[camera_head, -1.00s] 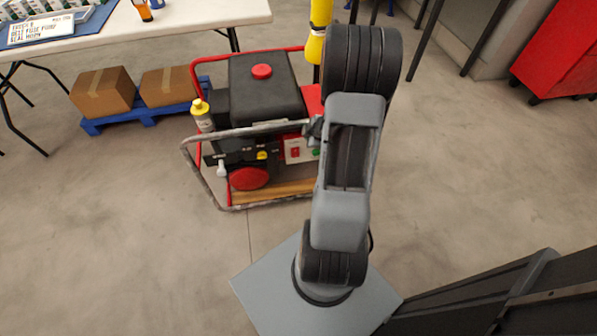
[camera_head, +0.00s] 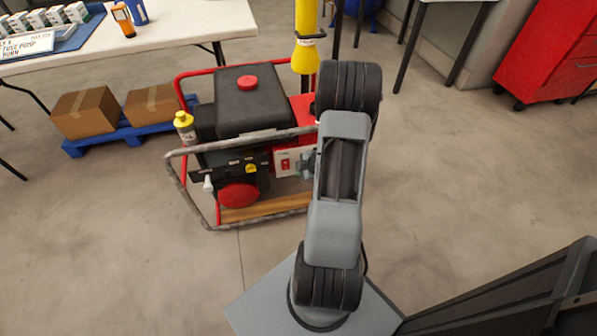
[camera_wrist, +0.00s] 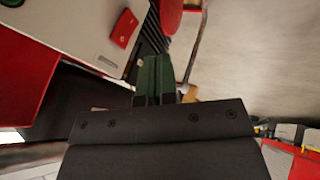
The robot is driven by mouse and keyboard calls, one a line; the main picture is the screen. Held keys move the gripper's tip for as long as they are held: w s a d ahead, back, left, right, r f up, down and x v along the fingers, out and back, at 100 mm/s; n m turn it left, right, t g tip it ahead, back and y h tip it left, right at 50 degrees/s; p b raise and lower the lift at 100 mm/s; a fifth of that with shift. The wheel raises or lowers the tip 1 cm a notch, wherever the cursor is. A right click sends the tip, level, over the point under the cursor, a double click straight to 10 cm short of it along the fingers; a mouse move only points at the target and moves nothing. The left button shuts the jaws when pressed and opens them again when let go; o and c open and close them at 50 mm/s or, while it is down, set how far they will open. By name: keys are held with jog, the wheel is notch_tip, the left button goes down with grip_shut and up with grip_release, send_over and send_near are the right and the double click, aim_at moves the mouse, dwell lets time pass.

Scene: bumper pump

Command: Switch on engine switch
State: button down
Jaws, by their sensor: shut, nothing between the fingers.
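The generator (camera_head: 250,112) stands on the floor in a tubular frame, with a black top and a red cap. A white panel (camera_head: 283,168) on its front carries a red switch (camera_head: 285,164), which I take as the engine switch. In the wrist view, the red switch (camera_wrist: 125,28) sits on the white panel (camera_wrist: 90,25), up and left of my fingertips. My gripper (camera_head: 308,165) is just right of the switch in the head view. In the wrist view, my gripper (camera_wrist: 153,62) has its green fingers together, empty. I see no clear contact with the switch; its on/off position is unclear.
The generator's frame bar (camera_head: 235,141) runs across its front. A yellow cylinder (camera_head: 306,40) stands behind it. A white table (camera_head: 190,22) and boxes (camera_head: 85,115) on a blue pallet (camera_head: 110,138) are at left. A red cabinet (camera_head: 545,65) is at right. The front floor is open.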

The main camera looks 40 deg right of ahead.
aim_at(285, 170)
jog(key=w+f+b, duration=0.4)
jog(key=w+f, duration=0.3)
jog(key=w, duration=0.1)
jog(key=shift+d+f, duration=0.2)
jog(key=shift+d, duration=0.1)
jog(key=shift+w+r, duration=0.15)
jog(key=shift+w+d+p, duration=0.1)
jog(key=shift+w+p, duration=0.1)
jog(key=shift+p, duration=0.65)
jog(key=shift+f+b, duration=0.2)
jog(key=shift+b, duration=0.25)
jog(key=shift+r, duration=0.15)
